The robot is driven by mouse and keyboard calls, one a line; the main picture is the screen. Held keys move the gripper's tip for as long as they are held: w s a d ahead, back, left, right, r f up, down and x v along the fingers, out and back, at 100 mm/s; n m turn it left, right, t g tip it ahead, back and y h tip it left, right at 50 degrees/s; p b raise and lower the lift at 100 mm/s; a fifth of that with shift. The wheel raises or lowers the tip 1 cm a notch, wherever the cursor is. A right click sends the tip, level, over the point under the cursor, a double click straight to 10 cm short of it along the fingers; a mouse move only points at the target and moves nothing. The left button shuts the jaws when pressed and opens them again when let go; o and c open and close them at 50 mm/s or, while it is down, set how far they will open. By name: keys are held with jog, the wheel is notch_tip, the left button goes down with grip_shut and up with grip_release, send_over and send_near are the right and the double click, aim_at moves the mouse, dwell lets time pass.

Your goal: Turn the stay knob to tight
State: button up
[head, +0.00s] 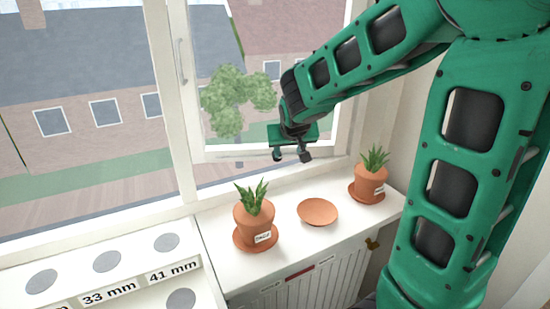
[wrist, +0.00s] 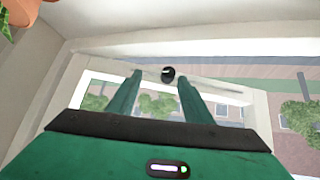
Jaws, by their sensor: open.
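The stay knob (wrist: 168,74) is a small round black knob with a pale mark across its face. In the wrist view it sits by a thin stay bar (wrist: 225,88) at the window frame. I cannot clearly make out the knob in the head view. My gripper (head: 291,156) hangs in front of the window sash, above the sill. In the wrist view my gripper (wrist: 157,78) has its two green fingers apart, with the knob showing between and slightly beyond their tips. Nothing is held, and contact with the knob cannot be seen.
The white sill (head: 285,245) bears a potted plant (head: 254,220), an empty terracotta saucer (head: 318,212) and another potted plant (head: 371,180). A white board (head: 135,285) with grey discs and millimetre labels lies at lower left. The window sash (head: 235,152) stands behind my gripper.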

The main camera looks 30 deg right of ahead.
jog(key=w+d+f, duration=0.1)
jog(key=w+f, duration=0.6)
jog(key=w, duration=0.2)
jog(key=shift+w+d+t, duration=0.25)
jog(key=shift+w+t, duration=0.05)
jog(key=shift+w, duration=0.05)
jog(key=c, duration=1.1)
